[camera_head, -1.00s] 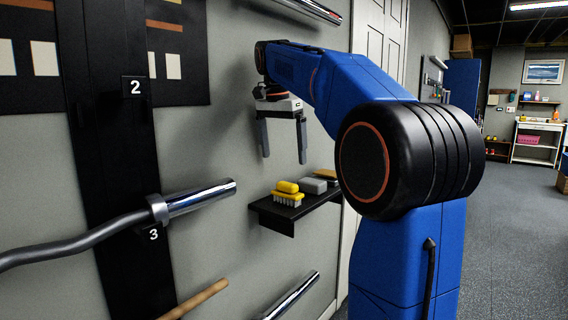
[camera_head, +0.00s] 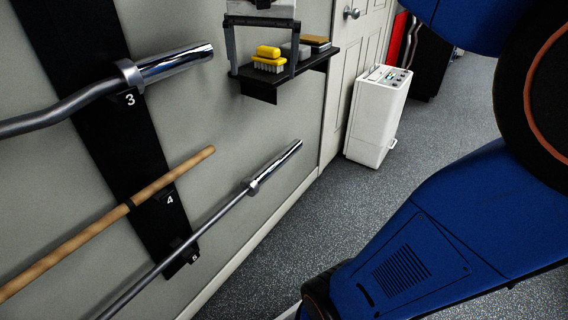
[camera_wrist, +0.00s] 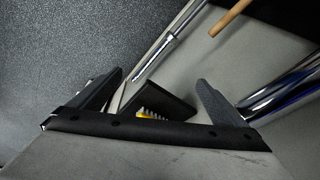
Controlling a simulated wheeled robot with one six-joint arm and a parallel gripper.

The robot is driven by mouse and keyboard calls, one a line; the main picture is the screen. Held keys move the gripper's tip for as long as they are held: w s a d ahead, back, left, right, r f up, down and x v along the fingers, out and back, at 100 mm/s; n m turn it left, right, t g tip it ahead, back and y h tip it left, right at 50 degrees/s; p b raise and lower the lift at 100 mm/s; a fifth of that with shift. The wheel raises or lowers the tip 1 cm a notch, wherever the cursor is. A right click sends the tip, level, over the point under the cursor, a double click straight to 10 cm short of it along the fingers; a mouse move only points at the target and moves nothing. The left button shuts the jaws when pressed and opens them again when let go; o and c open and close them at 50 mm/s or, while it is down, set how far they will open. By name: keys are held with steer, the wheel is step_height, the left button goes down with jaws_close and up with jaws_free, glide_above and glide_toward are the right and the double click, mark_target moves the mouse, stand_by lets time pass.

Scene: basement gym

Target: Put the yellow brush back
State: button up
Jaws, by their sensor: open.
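The yellow brush (camera_head: 268,52), with a yellow handle and pale bristles pointing down, sits on a small black wall shelf (camera_head: 262,90) in the head view. My gripper (camera_head: 263,72) is open and empty above the shelf, its two fingers appearing on either side of the brush. I cannot tell how far the fingers are from it in depth. In the wrist view, a bit of the brush (camera_wrist: 143,115) shows between the open fingers, mostly hidden by the gripper's dark edge. The shelf (camera_wrist: 170,105) lies beyond it.
A grey block (camera_head: 296,50) and a dark block with a tan top (camera_head: 316,42) stand on the shelf, right of the brush. Bars hang on a black wall rack (camera_head: 140,150) at left. A white cabinet (camera_head: 376,115) stands on the floor by the door.

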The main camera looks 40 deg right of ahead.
steer(key=s+a+f+n+t, duration=0.1)
steer(key=s+a+f+n, duration=0.2)
steer(key=s+f, duration=0.5)
steer(key=s+a+f+n+t+y, duration=0.1)
steer(key=s+a+f+n, duration=0.2)
steer(key=s+f, duration=0.6)
step_height(320, 180, down, 6)
steer(key=shift+s+a+n, duration=0.2)
steer(key=shift+s+n, duration=0.05)
steer(key=shift+n, duration=0.65)
